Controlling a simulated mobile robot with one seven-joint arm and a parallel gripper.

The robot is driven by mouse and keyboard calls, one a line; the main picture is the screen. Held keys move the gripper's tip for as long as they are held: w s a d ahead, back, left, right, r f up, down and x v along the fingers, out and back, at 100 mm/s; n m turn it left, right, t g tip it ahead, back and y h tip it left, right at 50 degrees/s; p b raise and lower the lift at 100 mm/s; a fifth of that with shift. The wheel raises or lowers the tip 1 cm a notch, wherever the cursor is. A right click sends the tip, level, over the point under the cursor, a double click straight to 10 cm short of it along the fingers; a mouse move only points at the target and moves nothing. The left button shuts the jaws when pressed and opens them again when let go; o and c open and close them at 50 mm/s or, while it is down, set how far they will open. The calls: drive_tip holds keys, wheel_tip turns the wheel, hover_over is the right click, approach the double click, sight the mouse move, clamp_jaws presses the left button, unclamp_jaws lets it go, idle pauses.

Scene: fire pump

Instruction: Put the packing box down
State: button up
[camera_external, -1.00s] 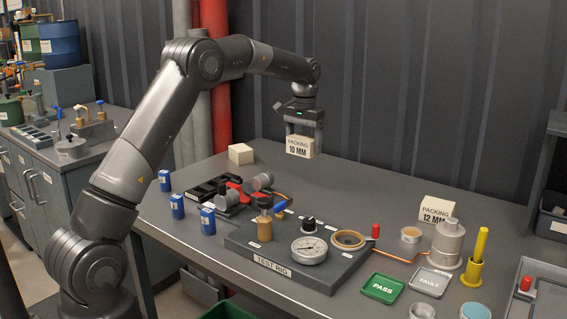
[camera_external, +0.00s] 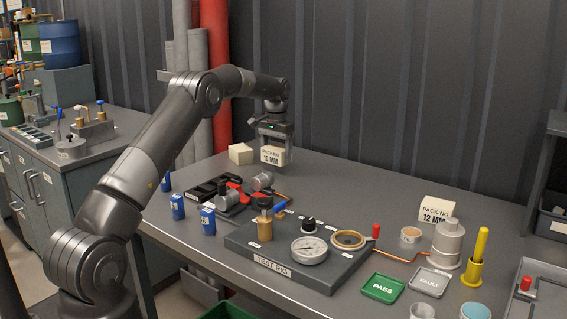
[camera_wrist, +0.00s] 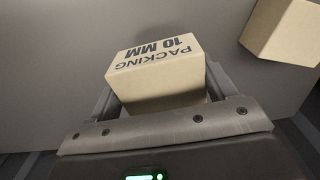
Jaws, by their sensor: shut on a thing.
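The packing box (camera_external: 272,156), cream with "PACKING 10 MM" in black, is between the fingers of my gripper (camera_external: 274,146) at the back left of the bench. My gripper is shut on it and points down. The box looks upright and low over the bench top; I cannot tell whether it touches. In the wrist view the box (camera_wrist: 158,72) fills the space between the two fingers, its printed face showing. A plain box (camera_external: 241,153) stands close to its left; it also shows at the upper right in the wrist view (camera_wrist: 284,32).
A second box marked "PACKING 12 MM" (camera_external: 436,209) stands at the right of the bench. The test rig (camera_external: 300,248) with gauge lies in front, and a valve assembly with a red handle (camera_external: 239,188) front left. The bench's back middle (camera_external: 350,185) is clear.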

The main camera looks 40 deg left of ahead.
sight(277, 161)
drive_tip(key=shift+f, duration=1.65)
drive_tip(key=shift+f, duration=0.2)
drive_tip(key=o, duration=1.1)
drive_tip(key=shift+c, duration=0.2)
